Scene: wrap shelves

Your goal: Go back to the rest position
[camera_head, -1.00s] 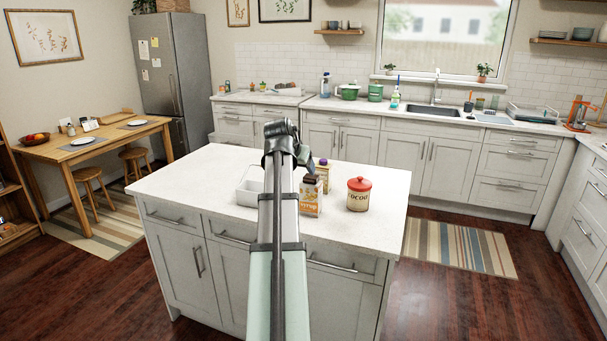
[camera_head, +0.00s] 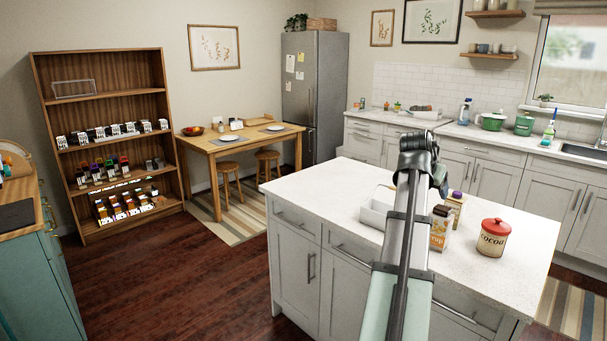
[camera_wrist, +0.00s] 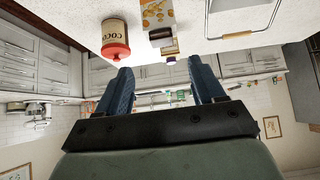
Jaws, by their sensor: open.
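My gripper shows in the wrist view (camera_wrist: 160,92) with its two blue fingers apart and nothing between them. In the head view my arm reaches up over the kitchen island (camera_head: 310,193), and its dark end (camera_head: 418,150) is raised above the island; the fingers cannot be made out there. The tin (camera_wrist: 115,38) and carton (camera_wrist: 157,25) also show upside down in the wrist view. The gripper touches none of them.
A wooden shelf unit (camera_head: 105,75) with rows of small goods stands at the left. A dining table (camera_head: 218,146) with two stools is at the back. A teal cabinet (camera_head: 55,255) is at the left edge. The dark floor (camera_head: 185,275) between is clear.

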